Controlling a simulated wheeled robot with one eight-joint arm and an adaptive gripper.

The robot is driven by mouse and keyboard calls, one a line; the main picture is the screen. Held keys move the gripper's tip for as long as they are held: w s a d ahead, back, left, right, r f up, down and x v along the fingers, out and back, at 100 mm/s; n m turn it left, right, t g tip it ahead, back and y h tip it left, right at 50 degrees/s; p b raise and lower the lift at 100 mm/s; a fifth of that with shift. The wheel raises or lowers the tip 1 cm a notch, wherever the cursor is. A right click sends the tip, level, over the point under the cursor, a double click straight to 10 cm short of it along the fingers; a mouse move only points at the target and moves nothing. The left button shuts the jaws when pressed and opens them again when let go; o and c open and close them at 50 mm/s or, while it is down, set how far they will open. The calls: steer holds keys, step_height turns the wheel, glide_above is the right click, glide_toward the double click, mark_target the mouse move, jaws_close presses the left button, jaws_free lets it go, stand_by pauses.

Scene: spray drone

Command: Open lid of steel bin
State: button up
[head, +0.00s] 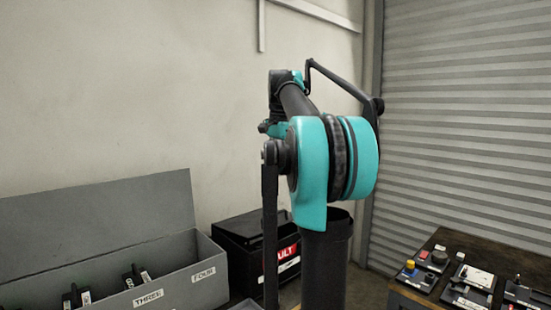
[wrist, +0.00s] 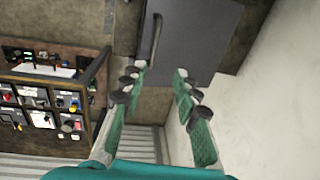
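My gripper (wrist: 158,82) shows in the wrist view with its two green-padded fingers apart and nothing between them. Ahead of the fingertips is a flat dark grey panel (wrist: 195,40), which looks like the lid of the steel bin, with a long dark bar like a handle (wrist: 157,36) at its left. The fingers appear apart from the bar; the exact gap is hard to judge. I cannot tell whether the lid is fully shut. In the head view my arm hides my gripper, and the bin cannot be clearly made out.
A long grey box (head: 174,285) labelled THREE and FOUR stands at the left, a grey panel upright behind it. A black box with a red label (head: 240,240) stands by the wall. A table (head: 475,240) with switches is at the right, before a roller shutter (head: 465,120).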

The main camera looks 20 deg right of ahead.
steer(key=shift+r, duration=1.55)
